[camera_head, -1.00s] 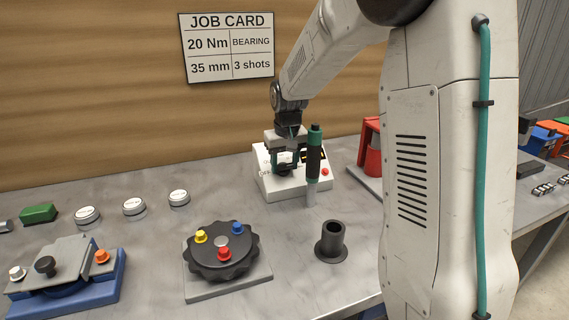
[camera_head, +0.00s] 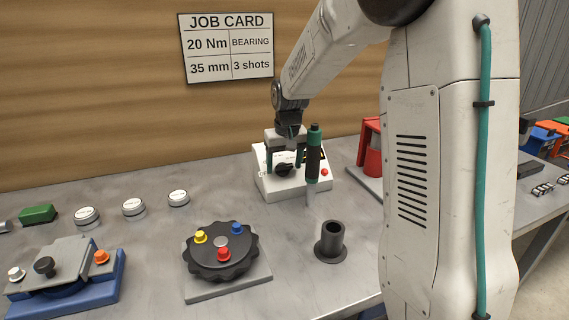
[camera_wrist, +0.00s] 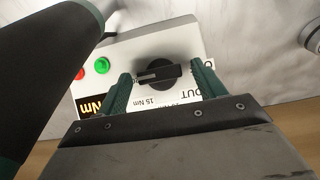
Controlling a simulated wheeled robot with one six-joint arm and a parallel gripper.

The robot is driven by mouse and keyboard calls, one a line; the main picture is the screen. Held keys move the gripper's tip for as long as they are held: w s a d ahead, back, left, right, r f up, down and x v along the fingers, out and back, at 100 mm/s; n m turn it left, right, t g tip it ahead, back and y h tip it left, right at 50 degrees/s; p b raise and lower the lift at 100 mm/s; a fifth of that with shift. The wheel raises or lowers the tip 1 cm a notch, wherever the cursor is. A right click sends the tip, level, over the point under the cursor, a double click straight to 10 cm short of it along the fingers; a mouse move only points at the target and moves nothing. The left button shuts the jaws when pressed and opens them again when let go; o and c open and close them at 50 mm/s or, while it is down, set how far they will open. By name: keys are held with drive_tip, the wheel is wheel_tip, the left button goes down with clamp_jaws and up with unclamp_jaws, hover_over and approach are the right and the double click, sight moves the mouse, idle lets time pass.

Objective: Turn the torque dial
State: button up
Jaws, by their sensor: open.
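The torque dial is a black knob (camera_head: 284,170) on a white tester box (camera_head: 275,190) at the back of the bench. In the wrist view the dial (camera_wrist: 160,77) has a pale pointer line on its left half, with "15 Nm" printed near it. My gripper (camera_head: 285,160) is open over the box. In the wrist view its green fingertips (camera_wrist: 162,72) are spread either side of the dial, with gaps visible. A job card (camera_head: 228,48) reads 20 Nm.
A dark, green-ended tool (camera_head: 313,160) stands close to the right of my gripper and fills the left of the wrist view. A black cup (camera_head: 332,242) and a black indexing wheel (camera_head: 220,262) are in front. A red stand (camera_head: 370,150) is at right.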

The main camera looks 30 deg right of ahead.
wheel_tip(320, 180, up, 8)
drive_tip(key=s, duration=0.1)
drive_tip(key=shift+f, duration=0.25)
drive_tip(key=shift+s+a, duration=0.1)
drive_tip(key=shift+c, duration=0.3)
